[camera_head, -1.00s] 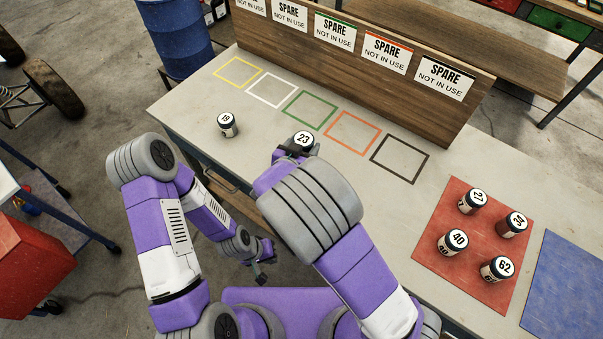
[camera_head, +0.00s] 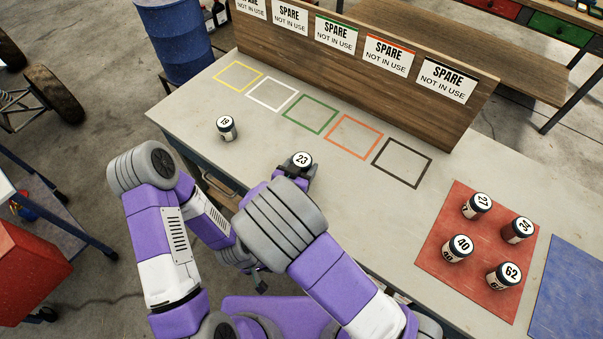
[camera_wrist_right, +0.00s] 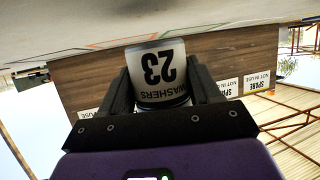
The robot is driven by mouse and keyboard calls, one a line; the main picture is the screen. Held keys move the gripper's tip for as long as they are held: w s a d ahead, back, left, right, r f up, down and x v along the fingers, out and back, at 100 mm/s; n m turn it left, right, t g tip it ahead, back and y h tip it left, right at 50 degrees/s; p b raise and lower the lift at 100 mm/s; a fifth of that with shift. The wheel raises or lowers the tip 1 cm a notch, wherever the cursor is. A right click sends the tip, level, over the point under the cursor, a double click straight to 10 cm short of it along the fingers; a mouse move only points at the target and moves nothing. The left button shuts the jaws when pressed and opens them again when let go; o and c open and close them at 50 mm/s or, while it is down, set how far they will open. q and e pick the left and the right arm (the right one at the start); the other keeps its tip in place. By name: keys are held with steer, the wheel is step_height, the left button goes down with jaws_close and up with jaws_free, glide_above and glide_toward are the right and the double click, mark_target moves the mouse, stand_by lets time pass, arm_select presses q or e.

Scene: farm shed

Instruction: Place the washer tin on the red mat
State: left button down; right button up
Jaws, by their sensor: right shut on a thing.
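In the head view the right gripper (camera_head: 298,168) is largely hidden behind my own arm. I cannot tell how far the tin is above the bench. The red mat (camera_head: 450,218) lies on the bench at the right, with several tins on it. My left gripper (camera_head: 261,282) hangs low at the bench's near side, small and partly hidden.
Tins 21 (camera_head: 477,206), 24 (camera_head: 518,230), 40 (camera_head: 458,249) and 62 (camera_head: 503,276) stand on the mat, with bare red between them. Tin 19 (camera_head: 227,128) stands at left. A blue mat (camera_head: 575,290) lies right. A wooden board (camera_head: 400,88) backs several empty outlined squares.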

steer(key=shift+f, duration=1.35)
steer(key=shift+f, duration=0.2)
steer(key=o, duration=1.1)
